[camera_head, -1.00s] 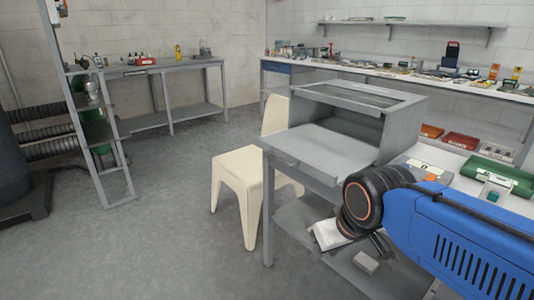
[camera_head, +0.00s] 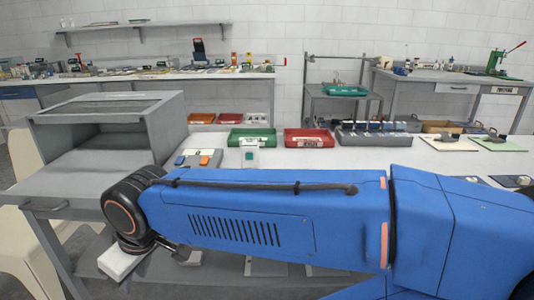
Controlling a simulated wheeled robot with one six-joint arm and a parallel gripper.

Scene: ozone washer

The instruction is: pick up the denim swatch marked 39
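Dark blue-grey flat pieces (camera_head: 512,181) lie at the right edge of the white table, just beyond my blue arm. They may be denim swatches, but they are small and partly hidden by the arm, and no number 39 is readable. My arm crosses the front of the view. Its black wrist is at the left, beside the grey cabinet. My gripper (camera_head: 140,262) hangs below the wrist at the lower left, far from the dark pieces. A white block shows there; the fingertips are not clear, so I cannot tell open from shut.
A green tray (camera_head: 252,137), a red tray (camera_head: 309,138) and a dark divided tray (camera_head: 373,138) line the white table's back. A grey open-fronted cabinet (camera_head: 105,125) stands left. Pale green and cream boards (camera_head: 453,144) lie right. The table's middle is clear.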

